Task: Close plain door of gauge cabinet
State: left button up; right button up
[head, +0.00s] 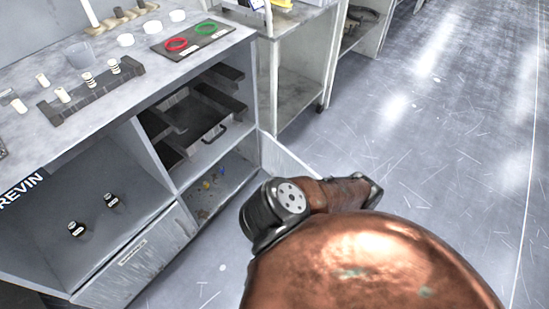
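The gauge cabinet (258,82) stands at the left in the head view. A pale, unmarked door (282,153) stands open at its right side, swung outward from the lower right compartment (232,172). My copper-coloured arm covers the door's lower and outer part. The arm rises from the bottom edge, bends at a dark joint in front of the door, and reaches right to a dark end. I cannot tell whether arm and door touch. No gripper fingers show, and my other arm is out of view.
A front panel with a white label (155,255) is at the lower left, below a bay with two small dark bottles (111,201). Small blue and yellow items lie in the lower right compartment. A bench (297,100) stands behind. The floor (455,170) at right is clear.

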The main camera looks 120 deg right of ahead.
aim_at(277, 160)
jog(key=k, duration=2.15)
jog(key=z, duration=0.45)
jog(key=k, duration=1.05)
jog(key=z, duration=1.2)
jog(key=i, duration=0.5)
jog(key=u, duration=0.05)
